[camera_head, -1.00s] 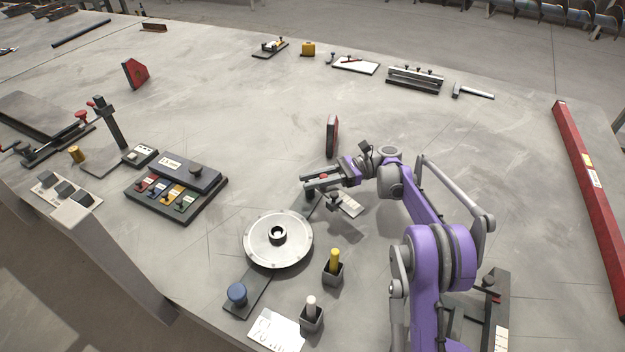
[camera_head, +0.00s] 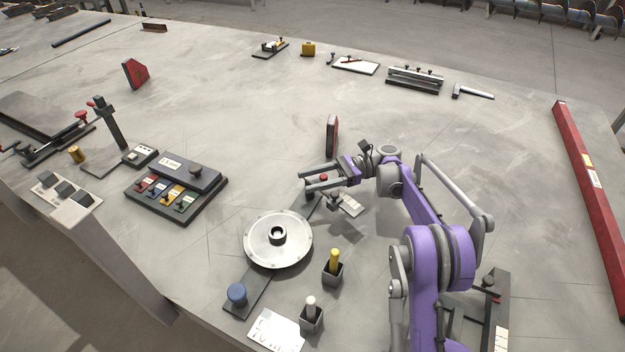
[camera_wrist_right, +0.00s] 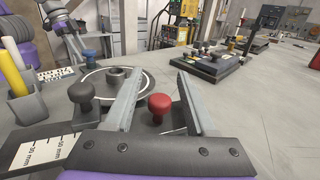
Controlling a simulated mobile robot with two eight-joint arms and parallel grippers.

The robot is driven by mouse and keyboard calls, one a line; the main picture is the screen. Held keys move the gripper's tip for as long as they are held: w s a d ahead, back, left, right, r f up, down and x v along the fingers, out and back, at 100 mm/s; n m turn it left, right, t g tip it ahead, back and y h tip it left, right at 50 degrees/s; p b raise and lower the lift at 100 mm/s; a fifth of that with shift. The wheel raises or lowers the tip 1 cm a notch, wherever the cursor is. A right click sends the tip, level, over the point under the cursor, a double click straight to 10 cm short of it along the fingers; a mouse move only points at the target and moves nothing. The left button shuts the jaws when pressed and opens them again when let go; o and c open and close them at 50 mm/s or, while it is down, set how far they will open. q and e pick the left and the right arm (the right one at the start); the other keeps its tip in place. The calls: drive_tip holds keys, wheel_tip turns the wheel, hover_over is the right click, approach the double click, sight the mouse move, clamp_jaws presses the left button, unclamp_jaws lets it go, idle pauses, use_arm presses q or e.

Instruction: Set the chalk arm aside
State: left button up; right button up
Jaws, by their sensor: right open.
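My right gripper (camera_head: 305,181) is open at the far end of the dark bar (camera_head: 258,283) that runs under the round metal disc (camera_head: 262,243). A red knob (camera_head: 323,177) stands between its fingers, apart from both; it also shows in the right wrist view (camera_wrist_right: 160,103). A small plate with a white millimetre scale (camera_head: 350,206) and a dark knob (camera_wrist_right: 82,92) lies beside the fingers. I cannot tell for certain which piece is the chalk arm. A white chalk stick (camera_head: 311,300) and a yellow stick (camera_head: 334,258) stand in small dark holders. My left gripper is not in view.
A blue knob (camera_head: 237,292) sits at the bar's near end. A dark box with coloured tabs (camera_head: 177,186) stands left of the disc. A red block (camera_head: 332,135) stands behind my gripper. The table's middle is clear; a long red bar (camera_head: 590,200) lies right.

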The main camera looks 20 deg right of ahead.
wheel_tip(320, 180, up, 10)
drive_tip(key=p, duration=0.1)
idle(0.4)
